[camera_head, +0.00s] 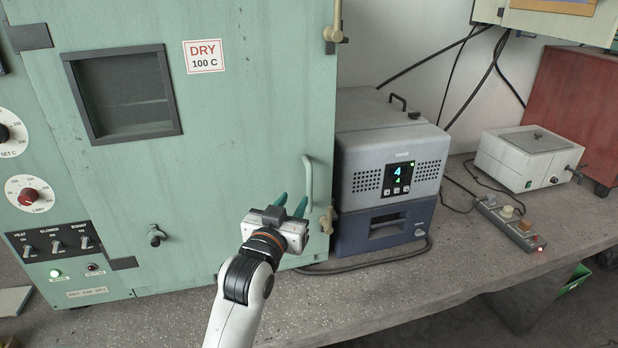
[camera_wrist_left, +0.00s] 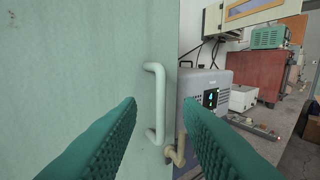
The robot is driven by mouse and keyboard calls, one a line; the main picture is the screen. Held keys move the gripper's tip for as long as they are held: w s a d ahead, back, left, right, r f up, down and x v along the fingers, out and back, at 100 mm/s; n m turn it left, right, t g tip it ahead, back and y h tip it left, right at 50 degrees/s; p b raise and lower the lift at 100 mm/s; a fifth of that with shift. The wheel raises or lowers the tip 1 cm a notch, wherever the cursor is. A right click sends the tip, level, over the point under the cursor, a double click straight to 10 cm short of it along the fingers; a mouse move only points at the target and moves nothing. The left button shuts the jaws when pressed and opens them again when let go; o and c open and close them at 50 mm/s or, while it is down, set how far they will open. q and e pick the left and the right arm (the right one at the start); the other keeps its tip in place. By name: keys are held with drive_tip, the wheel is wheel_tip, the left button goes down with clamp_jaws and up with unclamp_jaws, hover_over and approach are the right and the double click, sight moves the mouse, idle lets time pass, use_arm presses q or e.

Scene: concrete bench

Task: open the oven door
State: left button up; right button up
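The oven is the large green cabinet at the left of the head view. Its door (camera_head: 230,130) is shut, with a dark window (camera_head: 122,92) and a "DRY 100 C" label. A pale vertical door handle (camera_head: 308,183) is near the door's right edge; it also shows in the left wrist view (camera_wrist_left: 157,100). A brass latch (camera_head: 327,219) sits at the lower right edge, another (camera_head: 334,34) at the top right. My left gripper (camera_head: 290,204) is open in front of the door, its teal fingers (camera_wrist_left: 160,112) on either side of the handle in the wrist view, apparently short of it. My right gripper is out of view.
A grey-blue unit (camera_head: 352,172) with a lit display stands close to the oven's right side. A white box (camera_head: 528,158), a power strip (camera_head: 508,221) and a red cabinet (camera_head: 575,110) are further right. The concrete bench (camera_head: 440,270) is clear at front right.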

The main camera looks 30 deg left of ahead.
sight(308, 179)
use_arm(q)
drive_tip(key=p+x, duration=0.2)
drive_tip(key=x, duration=0.9)
drive_tip(key=shift+w+f, duration=0.1)
drive_tip(key=shift+w, duration=0.05)
clamp_jaws()
